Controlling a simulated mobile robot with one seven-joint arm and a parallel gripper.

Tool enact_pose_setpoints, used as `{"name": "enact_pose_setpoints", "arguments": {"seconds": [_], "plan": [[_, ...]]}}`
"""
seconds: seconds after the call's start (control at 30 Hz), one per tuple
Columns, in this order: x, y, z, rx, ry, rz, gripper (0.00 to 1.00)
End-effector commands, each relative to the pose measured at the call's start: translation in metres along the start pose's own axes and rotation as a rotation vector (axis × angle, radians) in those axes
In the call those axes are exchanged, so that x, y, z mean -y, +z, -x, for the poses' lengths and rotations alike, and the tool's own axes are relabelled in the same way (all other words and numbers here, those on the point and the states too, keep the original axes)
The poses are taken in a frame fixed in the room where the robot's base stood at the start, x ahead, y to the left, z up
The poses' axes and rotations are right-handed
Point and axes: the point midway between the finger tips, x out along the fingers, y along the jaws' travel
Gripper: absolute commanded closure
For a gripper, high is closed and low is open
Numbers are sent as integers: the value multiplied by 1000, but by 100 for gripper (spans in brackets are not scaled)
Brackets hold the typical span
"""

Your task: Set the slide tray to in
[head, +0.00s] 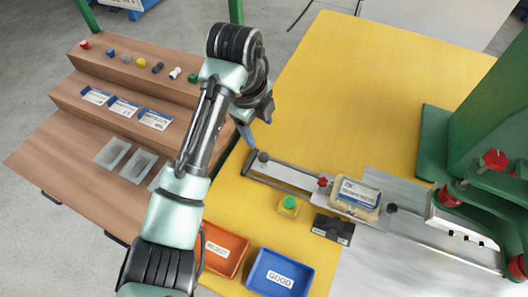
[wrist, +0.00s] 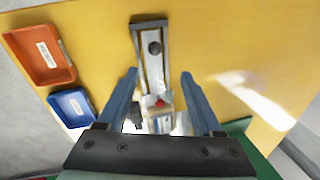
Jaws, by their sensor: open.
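The slide tray (head: 334,207) is a pale carriage on a long metal rail (head: 285,178). It carries a tan block with a blue-and-white label, and a red knob (head: 323,182) stands at its left side. A dark round knob (head: 263,157) is at the rail's left end. In the wrist view the rail (wrist: 143,70) runs up the picture, with the dark knob (wrist: 155,47) near its top and the red knob (wrist: 160,102) lower down. My gripper (wrist: 160,78) is open and empty above the rail. In the head view my gripper (head: 246,134) is near the rail's left end.
A green press frame (head: 432,140) stands at the right. A red REJECT bin (head: 222,250) and a blue GOOD bin (head: 280,275) lie at the front. The yellow table behind is clear.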

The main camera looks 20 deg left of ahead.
Motion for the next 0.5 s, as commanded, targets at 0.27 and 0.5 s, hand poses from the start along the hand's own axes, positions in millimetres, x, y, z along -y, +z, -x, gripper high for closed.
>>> {"name": "enact_pose_setpoints", "arguments": {"seconds": [0.27,0.5], "plan": [[-9,2,-37,-10,29,-15,33],[-10,1,-88,-8,27,-15,33]]}}
